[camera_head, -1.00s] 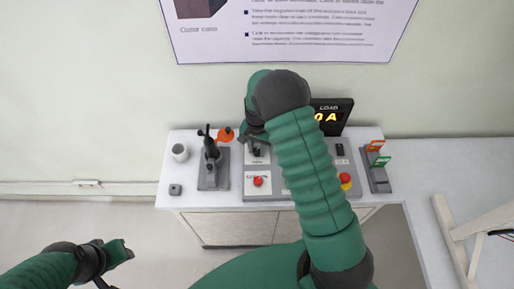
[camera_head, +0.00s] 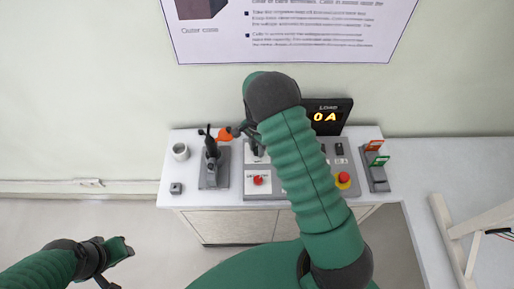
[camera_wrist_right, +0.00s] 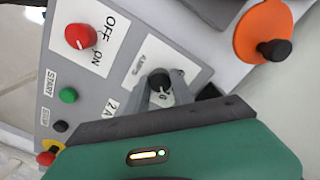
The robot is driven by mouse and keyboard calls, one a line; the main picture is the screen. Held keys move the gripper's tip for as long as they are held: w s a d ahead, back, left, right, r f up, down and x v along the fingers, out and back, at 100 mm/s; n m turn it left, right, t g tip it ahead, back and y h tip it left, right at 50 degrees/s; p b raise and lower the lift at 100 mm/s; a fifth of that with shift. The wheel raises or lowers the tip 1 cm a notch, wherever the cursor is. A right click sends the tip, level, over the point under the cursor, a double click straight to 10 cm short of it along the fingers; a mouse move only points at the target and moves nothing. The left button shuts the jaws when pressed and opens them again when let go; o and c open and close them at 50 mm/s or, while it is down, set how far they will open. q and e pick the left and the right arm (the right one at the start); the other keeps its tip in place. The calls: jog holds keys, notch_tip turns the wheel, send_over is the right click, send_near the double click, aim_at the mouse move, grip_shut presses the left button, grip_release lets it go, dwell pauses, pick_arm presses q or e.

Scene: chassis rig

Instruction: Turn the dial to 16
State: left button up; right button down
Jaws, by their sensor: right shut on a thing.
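The dial (camera_wrist_right: 159,79) is a small black knob on a white plate with a printed label in the right wrist view. My right gripper (camera_wrist_right: 161,96) is shut on the dial, with its grey fingers around the knob. In the head view my right gripper (camera_head: 248,134) is at the upper left of the control panel (camera_head: 264,190), partly hidden by my arm. The numbers around the dial are mostly covered or too small to read. The load display (camera_head: 327,116) reads 0 A. My left gripper (camera_head: 118,262) is open and empty, away from the bench.
A red OFF/ON knob (camera_wrist_right: 80,36) and a green START button (camera_wrist_right: 68,95) are beside the dial. A red mushroom button (camera_head: 344,178) is at the right.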

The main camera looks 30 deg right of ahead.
aim_at(257, 149)
jog(key=shift+w+r, duration=0.1)
jog(key=shift+w, duration=0.05)
jog(key=c, duration=1.3)
grip_release()
jog(key=shift+o, duration=1)
jog(key=shift+d, duration=0.1)
notch_tip(257, 149, up, 16)
jog(key=b, duration=0.1)
jog(key=shift+r+b, duration=0.25)
jog(key=shift+b, duration=0.05)
